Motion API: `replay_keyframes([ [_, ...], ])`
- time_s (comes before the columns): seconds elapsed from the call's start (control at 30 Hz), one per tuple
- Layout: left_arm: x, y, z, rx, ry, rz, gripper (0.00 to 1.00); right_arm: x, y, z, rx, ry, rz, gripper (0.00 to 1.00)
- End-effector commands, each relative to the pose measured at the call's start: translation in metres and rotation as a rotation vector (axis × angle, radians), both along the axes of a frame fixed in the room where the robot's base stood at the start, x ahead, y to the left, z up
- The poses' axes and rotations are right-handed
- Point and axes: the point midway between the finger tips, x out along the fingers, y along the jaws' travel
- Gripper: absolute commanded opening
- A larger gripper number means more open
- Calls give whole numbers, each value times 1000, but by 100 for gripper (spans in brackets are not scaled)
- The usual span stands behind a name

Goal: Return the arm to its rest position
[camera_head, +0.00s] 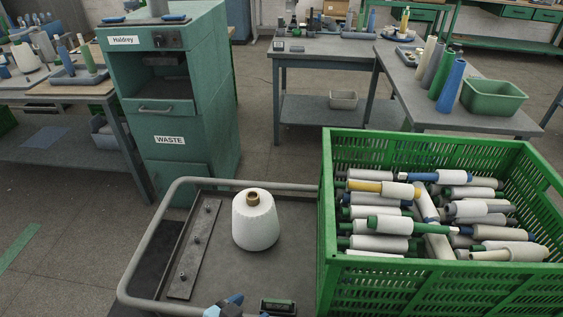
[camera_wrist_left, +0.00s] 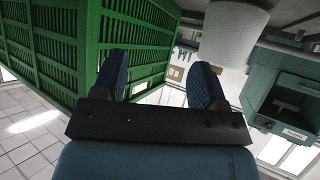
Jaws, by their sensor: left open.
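My left gripper (camera_wrist_left: 158,78) shows in the left wrist view with its two blue textured fingers apart and nothing between them. In the head view a blue and white part of it (camera_head: 226,307) shows at the bottom edge, in front of the cart top. A white yarn cone (camera_head: 256,222) with a brown core stands upright on the grey cart top (camera_head: 222,270). The cone also shows in the left wrist view (camera_wrist_left: 234,32), beyond the fingers and apart from them. My right gripper is not in view.
A green crate (camera_head: 335,220) full of white yarn bobbins stands right of the cone, also large in the left wrist view (camera_wrist_left: 48,45). A bent rail (camera_head: 150,240) edges the cart. A flat bar with pegs (camera_head: 196,248) lies left. A green waste cabinet (camera_head: 165,125) stands behind.

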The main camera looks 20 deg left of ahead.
Motion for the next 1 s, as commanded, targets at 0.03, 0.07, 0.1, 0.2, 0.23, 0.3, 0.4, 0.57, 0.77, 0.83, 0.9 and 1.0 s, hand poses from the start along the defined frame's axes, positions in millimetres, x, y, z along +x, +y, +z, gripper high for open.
replay_keyframes([
  [0.03, 0, 1, 18, 2, 0, 1, 66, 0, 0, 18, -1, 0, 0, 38],
  [0.07, 0, 1, 24, 4, 1, 1, 66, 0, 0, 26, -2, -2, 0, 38],
  [0.1, 0, 2, 33, 6, 3, 2, 66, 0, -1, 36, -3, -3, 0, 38],
  [0.2, -2, 4, 54, 13, 10, 3, 66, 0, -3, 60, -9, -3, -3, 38],
  [0.23, -2, 4, 60, 14, 11, 3, 66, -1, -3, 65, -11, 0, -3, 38],
  [0.3, -3, 5, 74, 18, 11, 5, 66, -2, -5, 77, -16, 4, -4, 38],
  [0.4, -4, 7, 95, 23, 14, 6, 66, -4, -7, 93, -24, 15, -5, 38],
  [0.57, -6, 9, 124, 32, 20, 7, 66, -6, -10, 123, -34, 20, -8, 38],
  [0.77, -10, 14, 155, 46, 29, 12, 66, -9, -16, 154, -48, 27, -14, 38],
  [0.83, -11, 17, 160, 51, 34, 13, 66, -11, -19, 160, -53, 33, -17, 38],
  [0.9, -12, 19, 164, 55, 38, 16, 66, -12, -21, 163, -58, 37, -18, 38],
  [1.0, -12, 21, 165, 58, 39, 18, 66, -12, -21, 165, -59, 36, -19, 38],
])
